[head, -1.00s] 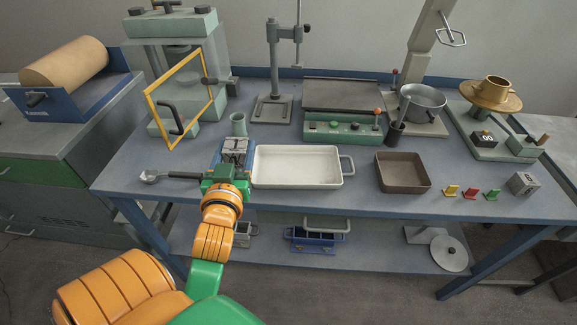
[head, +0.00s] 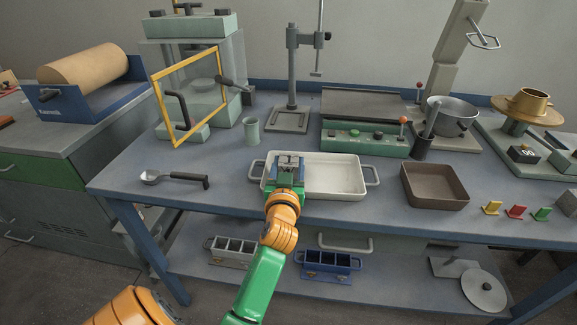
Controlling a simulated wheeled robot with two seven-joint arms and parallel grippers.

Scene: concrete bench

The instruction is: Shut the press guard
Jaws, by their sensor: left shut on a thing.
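The press (head: 190,25) stands at the back left of the bench, with a pale green top block and clear side panels. Its guard (head: 158,101) is a yellow rectangular frame with a dark handle (head: 179,108). The guard stands open, swung out at an angle toward the front left of the press. My left gripper (head: 290,160) is over the left part of the white tray (head: 345,178), to the right of the guard and well apart from it. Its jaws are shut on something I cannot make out. My right gripper is not in view.
A scoop (head: 175,178) lies near the front left edge. A stand (head: 291,85) is behind the tray. The bench between scoop and guard is clear.

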